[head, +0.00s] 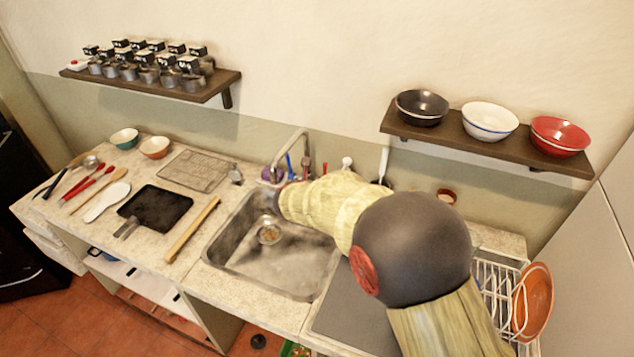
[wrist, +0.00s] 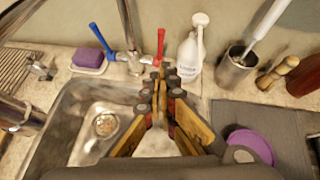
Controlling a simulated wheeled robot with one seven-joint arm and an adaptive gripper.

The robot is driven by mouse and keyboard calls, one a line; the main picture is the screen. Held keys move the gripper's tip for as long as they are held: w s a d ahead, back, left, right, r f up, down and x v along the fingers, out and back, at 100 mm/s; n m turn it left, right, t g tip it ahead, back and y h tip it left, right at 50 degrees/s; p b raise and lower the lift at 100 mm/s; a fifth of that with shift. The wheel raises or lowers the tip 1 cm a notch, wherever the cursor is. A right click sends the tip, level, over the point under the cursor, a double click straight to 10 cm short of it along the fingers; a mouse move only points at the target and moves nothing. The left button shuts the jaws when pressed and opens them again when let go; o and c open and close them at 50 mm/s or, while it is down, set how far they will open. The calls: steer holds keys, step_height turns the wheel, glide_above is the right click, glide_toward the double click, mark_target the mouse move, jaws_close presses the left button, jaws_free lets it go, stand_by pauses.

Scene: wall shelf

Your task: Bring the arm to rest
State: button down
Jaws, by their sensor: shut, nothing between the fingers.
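My gripper (wrist: 158,100) shows in the wrist view with its yellow and dark fingers closed together and nothing between them. It is over the right edge of the metal sink (wrist: 65,120), pointing toward the tap (wrist: 132,50) and the wall. In the head view my arm reaches across the counter from the lower right. It covers the right end of the sink (head: 225,250), and my gripper is hidden there behind the arm.
A soap bottle (wrist: 190,55), a metal cup (wrist: 235,70) and a purple sponge (wrist: 88,58) stand along the wall. A wall shelf (head: 480,143) holds three bowls at right. A dish rack (head: 497,290) is close to my arm. The counter left of the sink holds utensils and a black tray (head: 155,208).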

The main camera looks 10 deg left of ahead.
steer(key=s+d+f+m+g+h, duration=0.1)
steer(key=s+d+m+g+h, duration=0.4)
steer(key=s+d+m, duration=1.25)
steer(key=s+d+r+m+y, duration=0.1)
steer(key=s+d+r+m, duration=0.3)
steer(key=s+d+m, duration=0.2)
steer(key=s+d+r+m+y+b, duration=0.1)
steer(key=s+d+r+m, duration=0.4)
steer(key=s, duration=0.5)
steer(key=s+d+r+m+y, duration=0.2)
steer(key=s+d+r+m, duration=0.3)
steer(key=s+d+m, duration=0.3)
steer(key=shift+d+g+y+b, duration=0.3)
steer(key=shift+d+g+y, duration=0.1)
steer(key=shift+d, duration=0.2)
steer(key=shift+s, duration=0.15)
